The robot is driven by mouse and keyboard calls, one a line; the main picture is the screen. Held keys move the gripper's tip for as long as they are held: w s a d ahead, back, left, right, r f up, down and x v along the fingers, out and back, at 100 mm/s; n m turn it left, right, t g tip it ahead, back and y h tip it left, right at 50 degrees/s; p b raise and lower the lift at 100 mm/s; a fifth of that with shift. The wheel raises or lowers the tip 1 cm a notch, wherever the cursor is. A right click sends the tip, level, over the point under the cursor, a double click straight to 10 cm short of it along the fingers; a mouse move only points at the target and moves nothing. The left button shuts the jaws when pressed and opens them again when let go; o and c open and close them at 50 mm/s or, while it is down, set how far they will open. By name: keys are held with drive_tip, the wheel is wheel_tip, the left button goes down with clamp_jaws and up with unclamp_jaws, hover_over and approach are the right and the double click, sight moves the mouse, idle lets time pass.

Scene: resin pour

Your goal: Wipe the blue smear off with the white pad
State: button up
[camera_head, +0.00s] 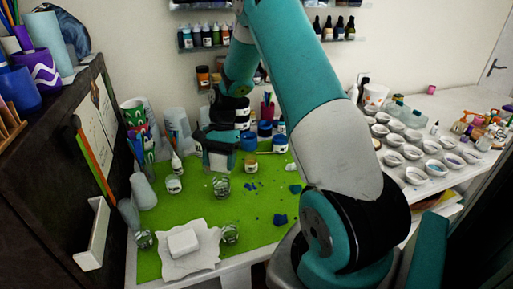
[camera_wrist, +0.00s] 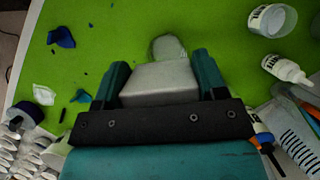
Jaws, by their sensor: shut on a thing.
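My gripper (camera_head: 219,158) is over the back part of the green mat, and its teal fingers (camera_wrist: 160,85) are shut on a pale block. This block, seemingly the white pad (camera_wrist: 160,78), spans between the fingers. In the head view the pad (camera_head: 217,161) shows pale at the gripper's tip; I cannot tell if it touches the mat. Dark blue patches lie on the mat, one near its front right (camera_head: 280,219), also in the wrist view (camera_wrist: 62,38). Which is the smear, I cannot tell; any blue under the pad is hidden.
A clear glass (camera_head: 221,187) stands just in front of my gripper. Another glass (camera_head: 230,233) stands by a white block (camera_head: 183,243) on crumpled paper. A small white bottle (camera_head: 176,164) and a jar (camera_head: 173,185) are to the left. Blue-lidded jars (camera_head: 249,141) stand behind.

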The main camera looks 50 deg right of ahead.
drive_tip(key=s+d+m+t, duration=0.4)
drive_tip(key=s+d+m, duration=0.2)
drive_tip(key=d+m, duration=0.5)
wheel_tip(320, 180, down, 5)
drive_tip(key=b, duration=0.4)
drive_tip(key=shift+s+a+f, duration=0.1)
drive_tip(key=shift+f, duration=0.05)
